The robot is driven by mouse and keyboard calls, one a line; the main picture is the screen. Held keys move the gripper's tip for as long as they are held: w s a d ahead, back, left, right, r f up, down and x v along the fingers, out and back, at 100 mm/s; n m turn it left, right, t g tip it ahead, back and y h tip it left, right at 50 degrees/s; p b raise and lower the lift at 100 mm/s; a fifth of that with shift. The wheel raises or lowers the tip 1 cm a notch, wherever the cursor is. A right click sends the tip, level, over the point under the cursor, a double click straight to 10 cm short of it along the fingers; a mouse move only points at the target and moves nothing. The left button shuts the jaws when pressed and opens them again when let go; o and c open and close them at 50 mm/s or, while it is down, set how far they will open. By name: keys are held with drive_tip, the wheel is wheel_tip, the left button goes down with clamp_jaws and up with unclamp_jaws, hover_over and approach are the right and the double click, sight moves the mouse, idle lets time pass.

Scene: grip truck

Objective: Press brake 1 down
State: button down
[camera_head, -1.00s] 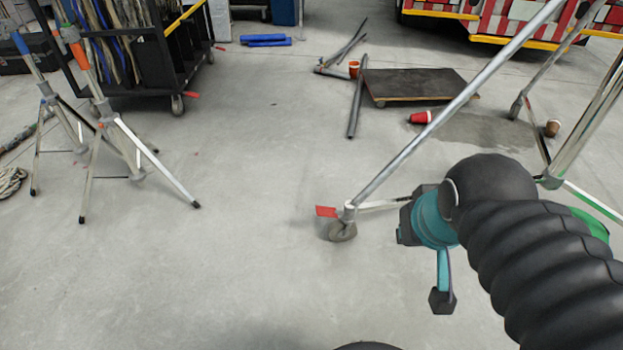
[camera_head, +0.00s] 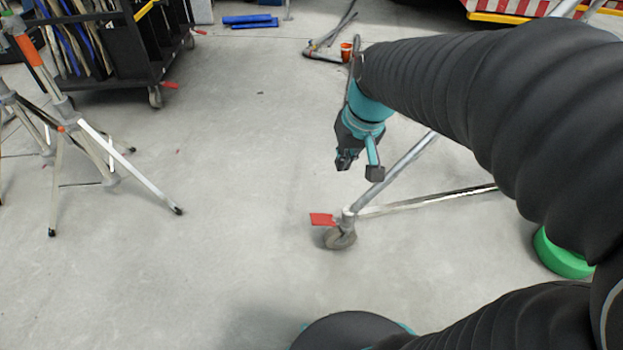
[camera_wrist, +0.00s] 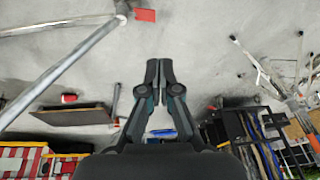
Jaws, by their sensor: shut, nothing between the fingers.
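The brake is a red flat tab (camera_head: 322,219) on the caster wheel (camera_head: 340,238) at the foot of a metal frame leg (camera_head: 400,168). The same red tab (camera_wrist: 145,15) shows at the top of the wrist view, beside the end of the tube. My gripper (camera_head: 345,160) is above and a little beyond the caster in the head view, pointing down and apart from the tab. In the wrist view its fingers (camera_wrist: 159,68) are together with nothing between them. The frame's upper part is hidden behind my arm in the head view.
Tripod stands (camera_head: 100,165) are on the left, and a black cart (camera_head: 110,45) with red tabs on its wheels is behind them. A green round object (camera_head: 562,255) lies at the right. The floor left of the caster is clear.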

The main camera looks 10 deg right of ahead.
drive_tip(key=w+d+f+g+y+b, duration=0.1)
drive_tip(key=w+d+f+g+b, duration=0.15)
drive_tip(key=w+f, duration=1)
drive_tip(key=y+b, duration=0.1)
drive_tip(key=b, duration=0.2)
approach(318, 219)
drive_tip(key=shift+g, duration=0.35)
drive_tip(key=x, duration=0.2)
drive_tip(key=b+x, duration=0.1)
drive_tip(key=x, duration=0.1)
drive_tip(key=b+x, duration=0.1)
drive_tip(key=x, duration=0.2)
drive_tip(key=shift+w+d+f, duration=0.1)
drive_tip(key=shift+w+f, duration=0.1)
drive_tip(key=shift+w, duration=0.05)
